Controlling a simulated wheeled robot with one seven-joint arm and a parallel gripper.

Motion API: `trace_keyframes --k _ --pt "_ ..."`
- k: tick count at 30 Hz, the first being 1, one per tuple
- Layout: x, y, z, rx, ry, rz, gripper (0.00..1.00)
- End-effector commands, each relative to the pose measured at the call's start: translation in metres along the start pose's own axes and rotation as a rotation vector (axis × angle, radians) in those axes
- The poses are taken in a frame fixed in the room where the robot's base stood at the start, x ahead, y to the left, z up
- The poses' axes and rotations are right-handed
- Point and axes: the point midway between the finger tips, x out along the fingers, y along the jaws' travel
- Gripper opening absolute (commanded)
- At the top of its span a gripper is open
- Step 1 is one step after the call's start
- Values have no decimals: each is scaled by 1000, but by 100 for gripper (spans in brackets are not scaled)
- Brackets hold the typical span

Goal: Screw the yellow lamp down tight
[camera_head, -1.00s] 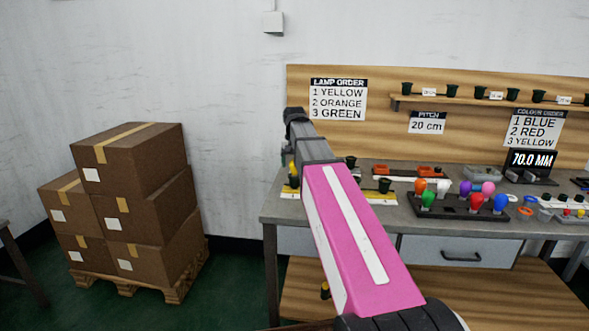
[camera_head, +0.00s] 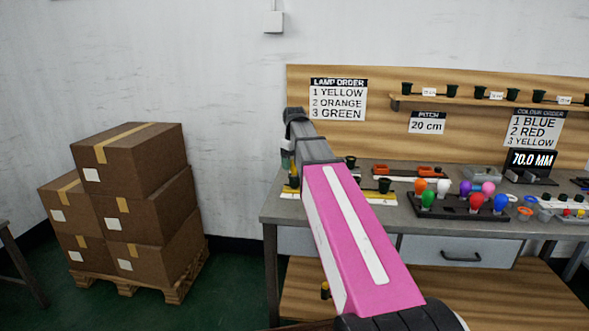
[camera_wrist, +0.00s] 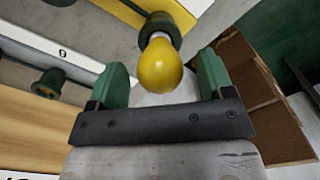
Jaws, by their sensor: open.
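The yellow lamp (camera_wrist: 160,66) sits in a dark green socket (camera_wrist: 160,28) in the wrist view, its bulb pointing toward my gripper. My gripper (camera_wrist: 163,80) is open, with one green finger on each side of the bulb and a visible gap on both sides. How deep the lamp sits in the socket is hard to tell. In the head view my gripper (camera_head: 288,160) is at the left end of the workbench, and my own arm largely hides the lamp's spot there.
A second, empty green socket (camera_wrist: 48,83) stands on the white strip beside the lamp. The workbench (camera_head: 400,218) holds a rack of coloured lamps (camera_head: 470,206) further right. Stacked cartons (camera_head: 135,205) stand on a pallet to the left.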

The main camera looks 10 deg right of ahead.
Motion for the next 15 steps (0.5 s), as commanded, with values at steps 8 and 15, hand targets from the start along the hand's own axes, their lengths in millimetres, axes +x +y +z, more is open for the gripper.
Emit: trace_keyframes --k 8,15 --pt "0 0 0 -217 0 0 74" --pt "0 0 0 -227 0 0 74"
